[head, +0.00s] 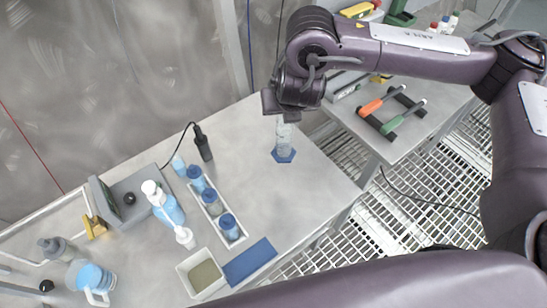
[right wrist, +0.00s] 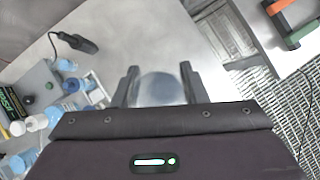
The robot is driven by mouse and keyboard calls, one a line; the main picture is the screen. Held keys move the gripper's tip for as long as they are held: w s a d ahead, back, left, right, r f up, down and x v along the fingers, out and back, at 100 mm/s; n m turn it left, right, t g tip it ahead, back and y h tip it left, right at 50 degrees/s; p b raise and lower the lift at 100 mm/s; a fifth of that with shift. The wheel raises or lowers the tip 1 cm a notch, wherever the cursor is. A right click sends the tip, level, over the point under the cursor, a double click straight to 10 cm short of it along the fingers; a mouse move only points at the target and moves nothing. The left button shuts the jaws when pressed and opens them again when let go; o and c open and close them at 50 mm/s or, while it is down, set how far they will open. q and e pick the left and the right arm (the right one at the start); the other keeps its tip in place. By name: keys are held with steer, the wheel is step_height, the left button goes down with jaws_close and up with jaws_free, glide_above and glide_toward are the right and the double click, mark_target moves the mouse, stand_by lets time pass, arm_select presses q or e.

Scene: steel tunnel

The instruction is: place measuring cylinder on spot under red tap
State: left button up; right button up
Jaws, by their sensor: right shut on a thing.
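The measuring cylinder (head: 283,141) is clear with a blue hexagonal base. It is upright over the right part of the steel bench (head: 255,199) in the head view. My right gripper (head: 285,113) is shut on its upper part from above. In the right wrist view the cylinder (right wrist: 160,89) shows as a pale round shape between the two fingers of the gripper (right wrist: 158,82). I cannot tell whether its base touches the bench. No red tap or marked spot is clearly in view. My left gripper is not in view.
Left on the bench are a tray of blue-lidded jars (head: 213,203), a wash bottle (head: 163,203), a meter box (head: 129,197), a blue beaker (head: 90,278), a square dish (head: 202,273) and a blue mat (head: 249,261). A side table (head: 437,97) holds orange and green-handled tools. Bench around the cylinder is clear.

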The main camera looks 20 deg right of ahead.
mark_target(284, 141)
steer(key=shift+n+y, duration=0.3)
steer(key=shift+n, duration=0.3)
steer(key=f+b, duration=0.1)
steer(key=f, duration=0.1)
steer(key=f+b, duration=0.1)
steer(key=f, duration=0.1)
steer(key=f+b, duration=0.2)
steer(key=f, duration=0.1)
steer(key=shift+w+d+f, duration=0.1)
steer(key=shift+w, duration=0.2)
step_height(284, 141, down, 6)
steer(key=shift+w+f, duration=0.1)
steer(key=shift+f, duration=0.05)
step_height(284, 141, down, 5)
steer(key=shift+f+b, duration=0.1)
steer(key=shift+b, duration=0.3)
steer(key=shift+f, duration=0.15)
steer(key=o, duration=1.3)
